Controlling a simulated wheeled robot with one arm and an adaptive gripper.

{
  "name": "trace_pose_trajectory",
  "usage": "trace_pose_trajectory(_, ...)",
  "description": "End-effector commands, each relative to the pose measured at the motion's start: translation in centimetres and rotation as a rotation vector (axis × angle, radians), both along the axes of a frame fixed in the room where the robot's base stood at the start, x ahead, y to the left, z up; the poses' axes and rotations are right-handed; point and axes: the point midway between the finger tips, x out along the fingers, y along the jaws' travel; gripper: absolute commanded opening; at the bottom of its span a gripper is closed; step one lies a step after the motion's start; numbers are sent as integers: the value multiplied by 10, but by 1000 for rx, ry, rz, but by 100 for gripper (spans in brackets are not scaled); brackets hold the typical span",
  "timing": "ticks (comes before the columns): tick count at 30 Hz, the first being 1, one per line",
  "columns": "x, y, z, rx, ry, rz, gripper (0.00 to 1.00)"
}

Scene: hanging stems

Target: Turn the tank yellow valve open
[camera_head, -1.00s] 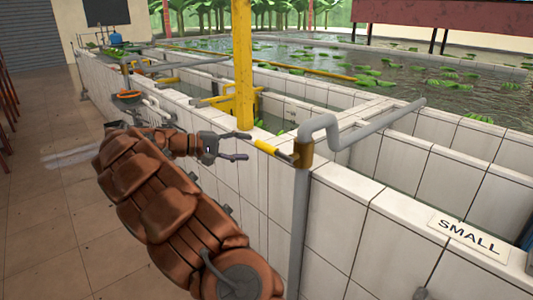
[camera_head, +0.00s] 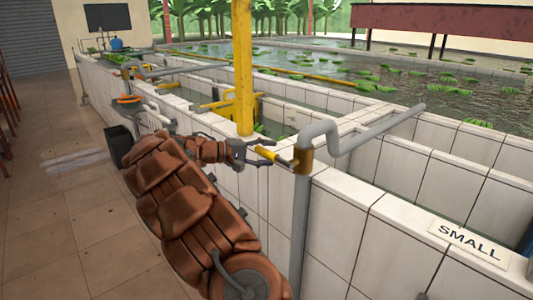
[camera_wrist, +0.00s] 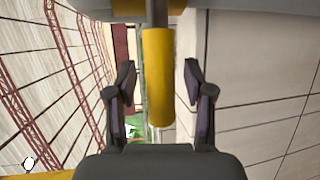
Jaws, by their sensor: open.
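The yellow valve handle (camera_head: 267,154) sticks out to the left from a brass-coloured valve body (camera_head: 303,160) on a grey pipe at the tank wall. In the wrist view the yellow handle (camera_wrist: 158,80) lies between the two dark fingers, with a gap visible on both sides. My gripper (camera_head: 270,152) is open around the handle's outer end, and it also shows open in the wrist view (camera_wrist: 159,66). The fingers do not appear to touch the handle. The handle's far end joins a grey stem at the top of the wrist view.
The white tiled tank wall (camera_head: 375,245) runs alongside, with a SMALL sign (camera_head: 468,242) on its ledge. A yellow post (camera_head: 243,70) stands behind my gripper. A dark bin (camera_head: 119,145) is at left. The tiled floor (camera_head: 50,215) at left is mostly clear.

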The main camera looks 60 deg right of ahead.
Motion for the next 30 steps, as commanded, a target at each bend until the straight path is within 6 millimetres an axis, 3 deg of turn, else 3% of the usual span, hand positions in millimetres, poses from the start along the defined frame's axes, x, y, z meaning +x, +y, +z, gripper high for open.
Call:
trace_pose_trajectory(4,0,0,0,0,0,0,52)
trace_pose_trajectory(19,0,0,0,1,1,-1,0)
trace_pose_trajectory(30,0,0,0,1,1,-1,0)
